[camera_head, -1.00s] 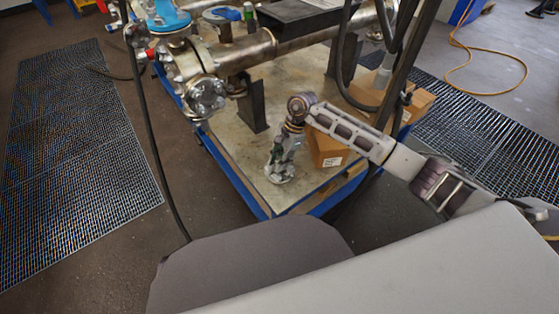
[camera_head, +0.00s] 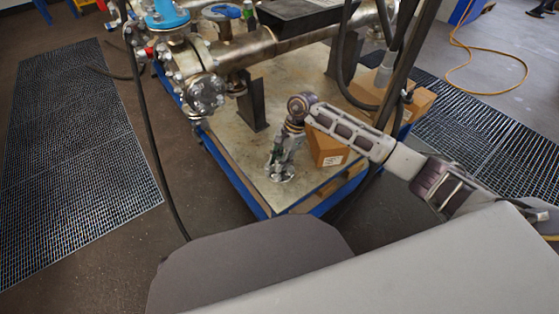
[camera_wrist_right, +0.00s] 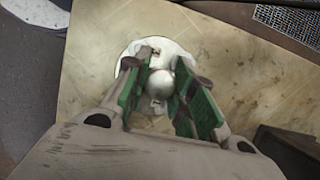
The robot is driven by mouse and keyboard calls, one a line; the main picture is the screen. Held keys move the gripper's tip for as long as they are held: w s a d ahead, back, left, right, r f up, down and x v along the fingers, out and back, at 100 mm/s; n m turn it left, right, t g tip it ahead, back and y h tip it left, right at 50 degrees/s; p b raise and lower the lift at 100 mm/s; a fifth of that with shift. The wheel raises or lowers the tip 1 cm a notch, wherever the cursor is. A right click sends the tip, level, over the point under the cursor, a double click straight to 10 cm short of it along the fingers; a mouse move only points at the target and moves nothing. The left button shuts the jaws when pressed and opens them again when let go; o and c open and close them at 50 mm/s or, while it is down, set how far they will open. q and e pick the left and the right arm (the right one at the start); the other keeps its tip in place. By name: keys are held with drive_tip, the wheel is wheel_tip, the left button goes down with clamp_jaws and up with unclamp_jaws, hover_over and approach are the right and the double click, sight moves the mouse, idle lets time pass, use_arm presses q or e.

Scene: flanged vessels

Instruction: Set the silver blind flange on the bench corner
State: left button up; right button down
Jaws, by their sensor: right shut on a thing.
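The silver blind flange (camera_head: 288,177) is a small round disc at the near corner of the bench top (camera_head: 310,190). My right gripper (camera_head: 277,166) points down over it. In the right wrist view the flange (camera_wrist_right: 131,52) lies flat below the fingers, with a rounded silver knob (camera_wrist_right: 161,83) in its middle. My right gripper (camera_wrist_right: 166,94) has its green pads on both sides of this knob and is shut on it. The fingers hide part of the disc. Whether its underside touches the bench top I cannot tell. My left gripper is not in view.
A flanged steel vessel with pipework (camera_head: 205,92) stands on the bench at the back left. A cardboard box (camera_head: 326,150) sits just right of my gripper. A black support post (camera_head: 252,110) rises behind. The bench's blue edge (camera_head: 240,180) runs close by on the left.

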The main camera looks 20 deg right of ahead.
drive_tip(key=shift+w, duration=0.1)
drive_tip(key=c, duration=0.6)
unclamp_jaws()
drive_tip(key=shift+f, duration=0.1)
drive_tip(key=shift+r+p, duration=1.55)
drive_tip(key=shift+r, duration=2)
drive_tip(key=shift+s, duration=0.2)
